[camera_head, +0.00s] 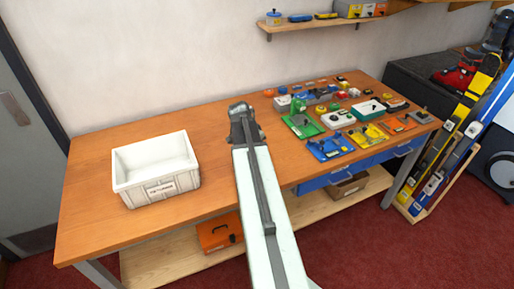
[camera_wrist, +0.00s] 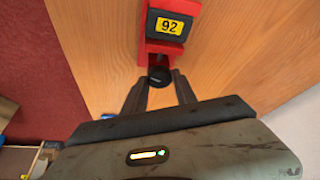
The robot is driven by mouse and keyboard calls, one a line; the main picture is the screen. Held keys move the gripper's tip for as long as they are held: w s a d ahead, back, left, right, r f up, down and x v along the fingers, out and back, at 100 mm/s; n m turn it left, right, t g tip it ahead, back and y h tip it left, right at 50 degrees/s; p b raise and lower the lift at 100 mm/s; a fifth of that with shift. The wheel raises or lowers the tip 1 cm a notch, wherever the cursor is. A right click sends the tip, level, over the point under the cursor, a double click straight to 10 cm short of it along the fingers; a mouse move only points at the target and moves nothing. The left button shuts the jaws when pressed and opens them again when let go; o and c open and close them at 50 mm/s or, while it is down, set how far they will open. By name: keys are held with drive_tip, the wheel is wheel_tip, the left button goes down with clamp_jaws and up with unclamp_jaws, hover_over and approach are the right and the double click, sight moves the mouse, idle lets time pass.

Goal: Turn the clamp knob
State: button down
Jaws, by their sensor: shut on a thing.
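A red clamp (camera_wrist: 166,50) with a black top bearing a yellow label "92" stands on the wooden bench in the wrist view. Its round black knob (camera_wrist: 159,75) faces my gripper. My gripper (camera_wrist: 160,84) has a finger on each side of the knob and is shut on it. In the head view my arm reaches over the bench and hides the clamp and the fingers.
A white crate (camera_head: 158,192) stands on the bench (camera_head: 110,225) to the left of my arm. Several small coloured items, among them a blue tray (camera_head: 329,147), crowd the right side. A wall shelf (camera_head: 320,24) hangs above. Bare wood lies between crate and arm.

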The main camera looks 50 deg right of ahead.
drive_tip(key=shift+a, duration=0.1)
drive_tip(key=c, duration=1)
unclamp_jaws()
drive_tip(key=p+v, duration=0.7)
drive_tip(key=shift+r, duration=0.4)
drive_tip(key=shift+a, duration=0.1)
